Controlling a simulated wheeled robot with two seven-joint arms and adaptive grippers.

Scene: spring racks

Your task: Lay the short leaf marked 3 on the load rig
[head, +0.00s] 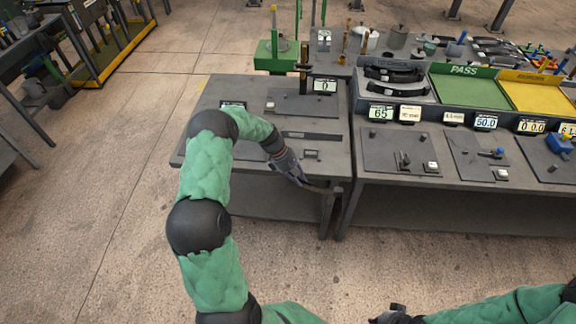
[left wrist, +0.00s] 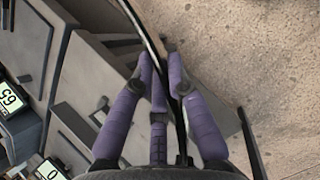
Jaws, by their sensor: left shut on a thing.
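My left gripper (head: 292,168), with purple-grey fingers, is out over the front right edge of the left grey table. It is shut on a dark thin leaf (head: 322,189), which juts out to the right beyond the fingers. In the left wrist view the fingers (left wrist: 160,75) close around the leaf (left wrist: 150,35), a long dark curved strip with floor behind it. I cannot read a mark on it. Which station is the load rig is not clear. My right gripper (head: 397,315) shows only partly at the bottom edge.
The left table (head: 190,150) carries flat plates and a display reading 0 (head: 324,86). The right bench holds a tray of dark curved leaves (head: 397,90), a green PASS tray (head: 470,90), a yellow tray (head: 541,99) and several stations with displays.

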